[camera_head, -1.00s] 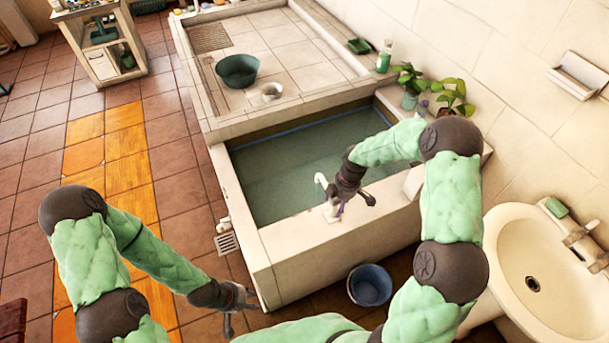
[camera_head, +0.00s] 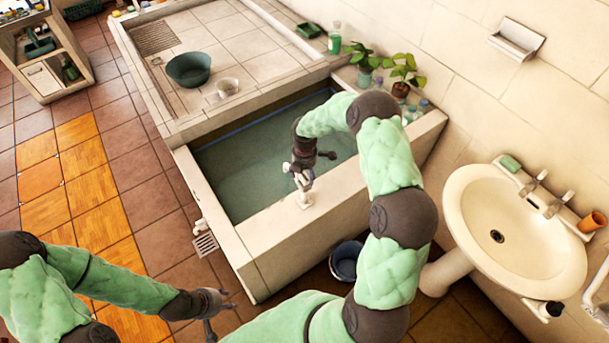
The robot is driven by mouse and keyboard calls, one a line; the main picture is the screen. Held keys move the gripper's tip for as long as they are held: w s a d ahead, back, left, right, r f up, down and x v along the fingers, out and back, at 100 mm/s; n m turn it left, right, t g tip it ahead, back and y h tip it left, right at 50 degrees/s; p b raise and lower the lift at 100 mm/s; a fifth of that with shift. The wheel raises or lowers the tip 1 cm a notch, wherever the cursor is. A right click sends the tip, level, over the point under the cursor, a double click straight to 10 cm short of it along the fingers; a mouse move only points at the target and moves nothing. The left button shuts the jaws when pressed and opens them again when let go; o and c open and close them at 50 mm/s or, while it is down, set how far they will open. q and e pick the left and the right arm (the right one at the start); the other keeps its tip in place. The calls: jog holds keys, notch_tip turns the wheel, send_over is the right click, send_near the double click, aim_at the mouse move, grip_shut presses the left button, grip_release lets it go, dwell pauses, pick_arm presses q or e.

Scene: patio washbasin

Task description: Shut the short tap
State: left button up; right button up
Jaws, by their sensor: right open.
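A small white tap (camera_head: 304,199) stands upright on the near rim of the water tank (camera_head: 262,228). My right gripper (camera_head: 301,180) is over this tap, pointing down, with its jaws open. The gripper hides the tap's upper part, so I cannot tell how its handle is set or whether they touch. Two metal taps, a back one (camera_head: 534,183) and a front one (camera_head: 558,205), are on the white washbasin (camera_head: 462,225) at the right. I cannot tell for sure which tap is the short one. My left gripper (camera_head: 222,311) is open and empty above the floor.
A dark blue bucket (camera_head: 345,262) stands on the floor against the tank. Potted plants (camera_head: 402,76) and bottles stand on the tank's far right corner. The floor at left is clear.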

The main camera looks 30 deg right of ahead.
jog(key=shift+f, duration=0.8)
jog(key=shift+c, duration=0.3)
jog(key=c, duration=1.2)
jog(key=shift+r, duration=0.1)
jog(key=shift+c, duration=0.2)
